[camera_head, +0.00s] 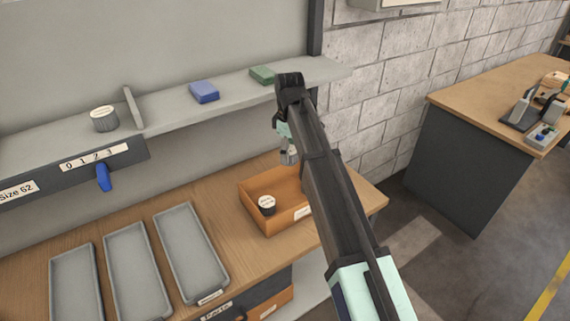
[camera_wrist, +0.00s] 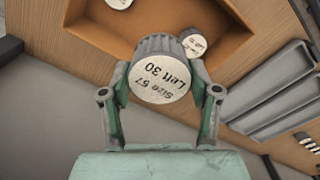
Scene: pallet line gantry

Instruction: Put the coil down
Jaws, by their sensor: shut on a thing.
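My gripper (camera_head: 287,143) is shut on a grey ribbed coil (camera_wrist: 165,75), and the coil's pale top reads "Size 57 Left 30" in the wrist view. The head view shows the held coil (camera_head: 290,156) small and partly hidden, over the back right part of an orange open box (camera_head: 273,231). Another coil (camera_head: 267,203) with a pale top stands inside the box at its left. The wrist view shows two other pale-topped coils, one beside the held coil (camera_wrist: 193,43) and one at the top edge (camera_wrist: 118,3). I cannot tell whether the held coil touches anything.
Three grey trays (camera_head: 190,252) lie on the wooden bench (camera_head: 228,226) left of the box. The shelf (camera_head: 168,121) above holds a coil (camera_head: 104,119), a blue block (camera_head: 204,92) and a green block (camera_head: 262,75). My arm hides the box's right side.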

